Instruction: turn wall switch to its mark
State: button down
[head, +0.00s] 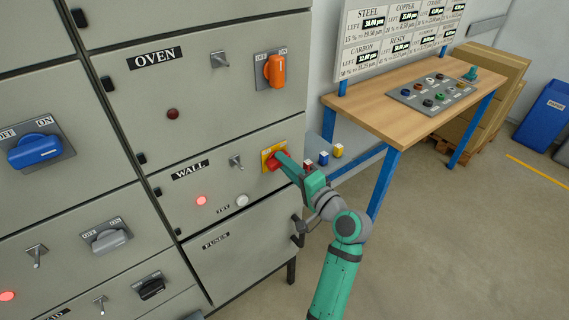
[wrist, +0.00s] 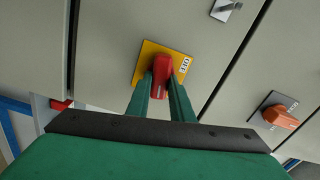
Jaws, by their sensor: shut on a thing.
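The wall switch is a red rotary knob (wrist: 160,72) on a yellow plate (wrist: 145,62), seen in the wrist view. In the head view the red knob (head: 278,160) and its yellow plate (head: 266,157) are on the grey panel at the right of the WALL label (head: 190,170). My gripper (wrist: 167,85) has its two green fingers on either side of the knob and is shut on it. In the head view my gripper (head: 285,163) partly covers the knob. One plate label, which I read as OFF, shows at the plate's right edge in the wrist view.
The orange oven knob (head: 274,70) is above, with a small toggle (head: 236,162) and a lit red lamp (head: 201,200) left of the red knob. A wooden table (head: 400,100) with blue legs stands at the right. Open floor lies in front.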

jog(key=m, duration=0.2)
jog(key=shift+d+m, duration=0.3)
jog(key=shift+a, duration=0.1)
dwell(0.3)
jog(key=c, duration=1.6)
grip_release()
jog(key=shift+w+f, duration=0.1)
jog(key=shift+o, duration=0.2)
jog(key=shift+a, duration=0.15)
